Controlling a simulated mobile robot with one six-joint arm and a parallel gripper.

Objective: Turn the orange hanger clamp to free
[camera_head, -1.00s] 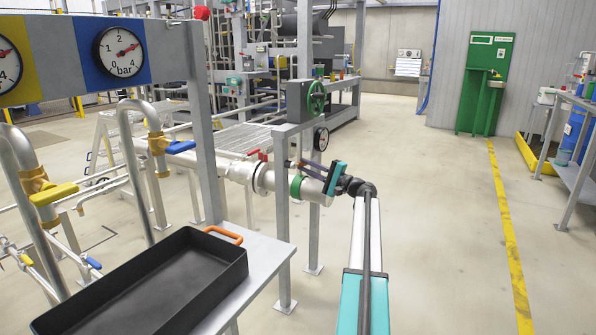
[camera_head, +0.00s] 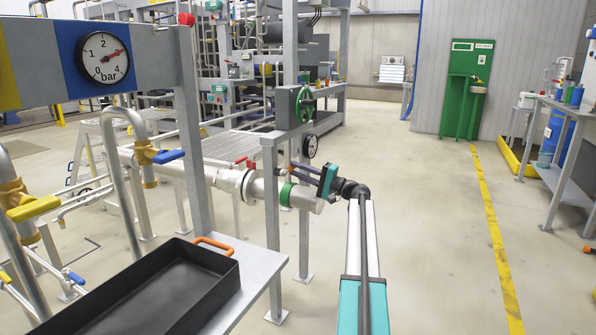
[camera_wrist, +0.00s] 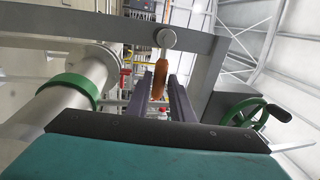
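The orange hanger clamp (camera_wrist: 160,78) shows in the wrist view as an upright orange lever below a round grey knob on the grey cross beam. My gripper (camera_wrist: 162,92) points at it with two dark fingers, one on each side of the lever. A gap shows between the fingers; I cannot tell whether either touches the lever. In the head view my gripper (camera_head: 293,166), with its teal body, reaches left above the white pipe beside the grey frame post.
A green ring (camera_wrist: 80,88) circles the pipe left of my fingers. A green handwheel (camera_head: 304,104) sits on the frame above. A black tray (camera_head: 160,290) with an orange handle stands on a bench at lower left. Open floor lies to the right.

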